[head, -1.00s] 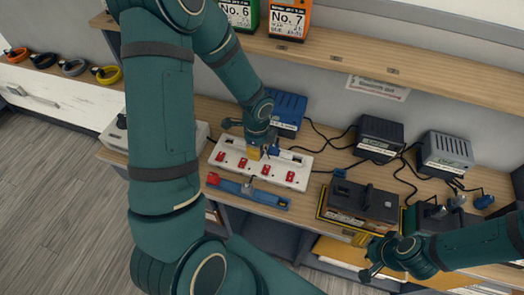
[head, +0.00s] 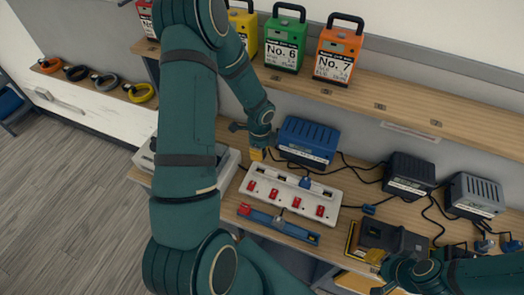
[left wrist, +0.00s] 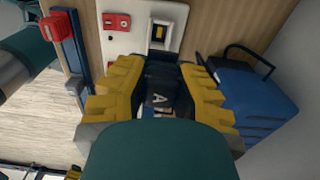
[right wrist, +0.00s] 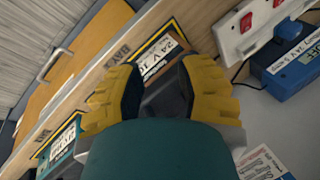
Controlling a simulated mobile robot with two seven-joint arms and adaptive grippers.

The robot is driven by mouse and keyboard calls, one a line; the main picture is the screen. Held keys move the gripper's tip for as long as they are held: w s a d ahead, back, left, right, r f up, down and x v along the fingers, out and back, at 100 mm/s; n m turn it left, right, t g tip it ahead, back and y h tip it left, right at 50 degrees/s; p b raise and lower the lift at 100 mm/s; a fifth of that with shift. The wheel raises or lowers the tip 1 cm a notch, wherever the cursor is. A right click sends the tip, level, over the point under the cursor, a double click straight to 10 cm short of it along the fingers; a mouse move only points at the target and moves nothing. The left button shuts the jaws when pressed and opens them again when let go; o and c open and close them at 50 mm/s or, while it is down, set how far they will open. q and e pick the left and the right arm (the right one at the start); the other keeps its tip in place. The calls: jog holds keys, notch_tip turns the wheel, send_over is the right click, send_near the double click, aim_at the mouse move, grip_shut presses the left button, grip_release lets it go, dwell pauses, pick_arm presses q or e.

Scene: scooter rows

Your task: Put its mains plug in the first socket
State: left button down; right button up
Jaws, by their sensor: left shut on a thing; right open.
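The mains plug (left wrist: 158,103) shows as a dark, lettered piece between my left gripper's yellow fingers in the left wrist view. My left gripper (head: 257,154) is shut on it, over the back left part of the white socket strip (head: 335,213). A socket opening (left wrist: 159,33) and a red switch (left wrist: 116,22) lie just beyond the fingertips. The fingers hide the plug's pins; I cannot tell whether it touches the strip. My right gripper (right wrist: 160,92) is open at the dark charger (head: 395,235) on the right; its fingers stand either side of a dark part.
A blue charger (head: 309,140) stands close behind the strip. A blue plug (head: 305,183) sits in another socket. A blue bar (head: 280,225) with a red end lies in front. A shelf (head: 350,103) runs above.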

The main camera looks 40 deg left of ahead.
pick_arm(q)
jog(key=shift+d+f, duration=0.1)
jog(key=shift+f, duration=0.95)
jog(key=shift+f+b, duration=1.85)
jog(key=shift+f, duration=0.55)
jog(key=shift+f+b, duration=0.95)
jog(key=c, duration=0.9)
grip_release()
jog(key=shift+o, duration=0.2)
jog(key=shift+r, duration=0.1)
notch_tip(320, 180, up, 12)
jog(key=shift+f, duration=0.1)
